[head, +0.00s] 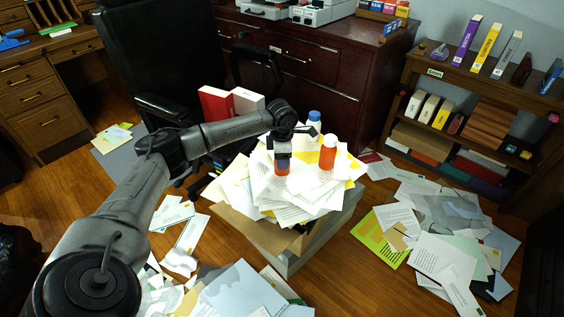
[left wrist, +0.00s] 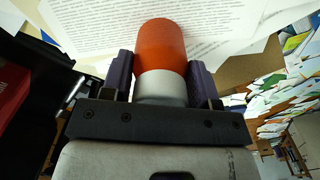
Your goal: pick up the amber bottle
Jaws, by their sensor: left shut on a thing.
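An orange-amber bottle with a white-grey cap (left wrist: 163,42) is between the two dark fingers of my left gripper (left wrist: 160,72) in the left wrist view. In the head view, my left gripper (head: 282,156) is above the paper pile, and the bottle's orange body (head: 282,169) shows just below it. The fingers are shut on the bottle near its cap. The bottle is at the papers; I cannot tell if its base touches them. A second orange bottle with a white cap (head: 328,153) stands to its right. My right gripper is not in view.
A blue-capped bottle (head: 314,123) stands behind on the same paper pile (head: 285,201), which tops a box. Loose papers (head: 440,260) litter the floor. A black office chair (head: 155,60) is at the back left, and a low bookshelf (head: 460,100) at the right.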

